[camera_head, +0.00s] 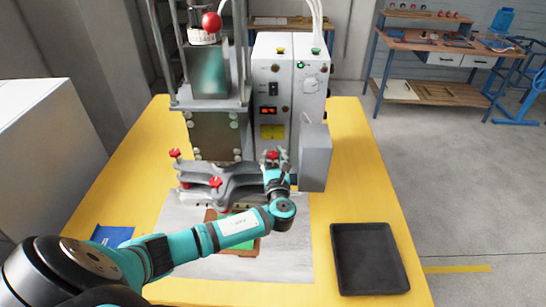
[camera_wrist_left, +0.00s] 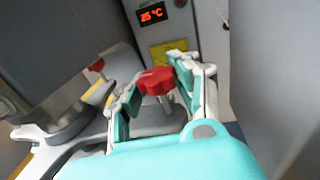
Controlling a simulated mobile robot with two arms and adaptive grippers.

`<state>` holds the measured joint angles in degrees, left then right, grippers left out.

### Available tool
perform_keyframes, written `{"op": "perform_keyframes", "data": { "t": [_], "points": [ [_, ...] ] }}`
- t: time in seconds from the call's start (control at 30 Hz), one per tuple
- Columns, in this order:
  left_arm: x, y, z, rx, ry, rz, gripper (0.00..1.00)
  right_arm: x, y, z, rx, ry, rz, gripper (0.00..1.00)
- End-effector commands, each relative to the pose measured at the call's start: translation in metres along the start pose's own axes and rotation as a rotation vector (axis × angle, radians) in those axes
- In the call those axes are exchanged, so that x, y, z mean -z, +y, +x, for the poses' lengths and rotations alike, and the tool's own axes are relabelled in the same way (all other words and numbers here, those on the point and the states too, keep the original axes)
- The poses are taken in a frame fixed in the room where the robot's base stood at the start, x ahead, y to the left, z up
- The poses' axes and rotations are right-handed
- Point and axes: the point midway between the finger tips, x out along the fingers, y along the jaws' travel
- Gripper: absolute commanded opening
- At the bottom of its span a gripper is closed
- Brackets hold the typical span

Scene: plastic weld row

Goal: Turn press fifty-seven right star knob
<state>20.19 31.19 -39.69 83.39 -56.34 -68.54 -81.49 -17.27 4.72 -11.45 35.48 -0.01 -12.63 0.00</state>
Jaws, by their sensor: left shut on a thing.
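The press (camera_head: 213,135) stands on the yellow table, with a grey fixture (camera_head: 230,180) carrying red star knobs. The right star knob (camera_head: 272,154) is at the fixture's right end, and it shows large in the left wrist view (camera_wrist_left: 155,82) on a metal stem. My left gripper (camera_head: 277,160) is shut on this knob, one finger on each side. Its teal and white fingers also show in the left wrist view (camera_wrist_left: 157,88). Another red star knob (camera_head: 175,153) is at the left end and one (camera_head: 215,182) is at the front. My right gripper is out of view.
A control box (camera_head: 288,90) with a red display stands behind the knob, and a grey box (camera_head: 315,158) is close to the gripper's right. A black tray (camera_head: 345,285) lies front right on the table (camera_head: 385,200). A blue item (camera_head: 112,236) lies front left.

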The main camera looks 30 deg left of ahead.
Motion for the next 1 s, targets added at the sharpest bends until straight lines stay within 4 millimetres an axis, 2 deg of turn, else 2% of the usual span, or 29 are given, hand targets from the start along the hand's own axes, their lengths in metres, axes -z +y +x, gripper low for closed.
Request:
{"op": "perform_keyframes", "data": {
  "t": [0.27, 0.47, 1.0],
  "points": [
    [0.003, 0.001, -0.002, 0.123, 0.005, 0.004, 0.00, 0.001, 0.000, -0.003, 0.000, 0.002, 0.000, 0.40],
    [0.006, 0.001, -0.003, 0.279, 0.006, 0.006, 0.00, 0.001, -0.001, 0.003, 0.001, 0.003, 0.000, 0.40],
    [0.009, 0.000, -0.003, 0.625, 0.009, 0.002, 0.00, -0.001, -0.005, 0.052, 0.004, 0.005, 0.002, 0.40]
  ]
}}
